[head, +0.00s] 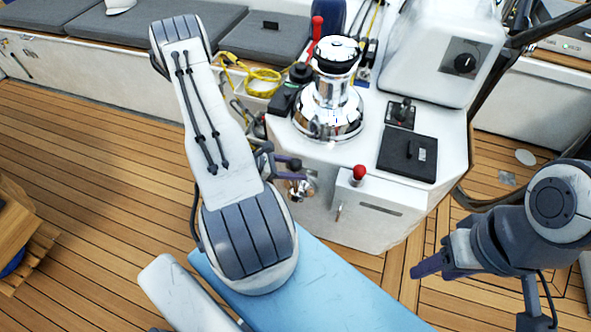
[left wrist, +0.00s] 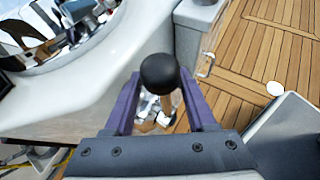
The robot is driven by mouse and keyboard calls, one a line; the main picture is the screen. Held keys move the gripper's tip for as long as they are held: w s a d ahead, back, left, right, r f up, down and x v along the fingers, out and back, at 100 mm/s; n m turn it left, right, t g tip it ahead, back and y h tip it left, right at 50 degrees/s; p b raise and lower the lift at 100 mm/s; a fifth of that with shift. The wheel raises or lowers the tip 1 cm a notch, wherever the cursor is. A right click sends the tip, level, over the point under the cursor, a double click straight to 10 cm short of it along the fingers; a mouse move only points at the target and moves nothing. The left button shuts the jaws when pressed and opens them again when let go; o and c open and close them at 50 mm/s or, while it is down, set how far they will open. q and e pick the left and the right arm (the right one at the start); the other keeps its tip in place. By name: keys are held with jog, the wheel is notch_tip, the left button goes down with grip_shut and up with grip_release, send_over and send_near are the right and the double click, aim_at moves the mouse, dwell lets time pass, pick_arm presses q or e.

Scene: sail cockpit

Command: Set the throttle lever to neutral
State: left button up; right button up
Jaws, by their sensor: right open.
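The throttle lever has a round black knob (left wrist: 160,73) on a thin shaft, seen in the left wrist view between and beyond my purple fingers. In the head view the lever's dark knob (head: 294,164) shows at the side of the white console, above a shiny metal mount (head: 302,187). My left gripper (left wrist: 160,108) is open, with a finger on either side of the lever and gaps beside the shaft. In the head view my left gripper (head: 283,168) is partly hidden by my arm. My right gripper (head: 430,266) is open and empty, above the deck at the right.
A chrome winch (head: 330,100) stands on the white console (head: 365,115). A red-knobbed lever (head: 358,174) is on the console's front box, right of my left gripper. Grey cushions (head: 170,18) line the back bench. The teak deck (head: 80,160) is largely clear at left.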

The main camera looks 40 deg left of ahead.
pick_arm(q)
jog(key=shift+s+d+f, duration=0.1)
jog(key=v, duration=1)
jog(key=shift+s, duration=0.1)
dwell(0.4)
jog(key=w+d+r+m+g+h+p, duration=0.1)
jog(key=w+d+r+m+g, duration=0.1)
jog(key=d+r+m+g, duration=0.5)
jog(key=w+d+r+m+g+p, duration=0.1)
jog(key=w+d+r+m+g, duration=0.25)
jog(key=d+r+m, duration=0.6)
jog(key=s+d+r+m+y+p, duration=0.1)
jog(key=s+d+r+m+y, duration=0.2)
jog(key=s+d+m, duration=0.3)
jog(key=s+d+r+m+y+p, duration=0.1)
jog(key=s+d+r+m+y, duration=0.2)
jog(key=d+m, duration=0.9)
jog(key=shift+s+r+m+t+y+p, duration=0.35)
jog(key=shift+s+r+m, duration=0.5)
jog(key=shift+s+r, duration=0.95)
jog(key=shift+w, duration=0.1)
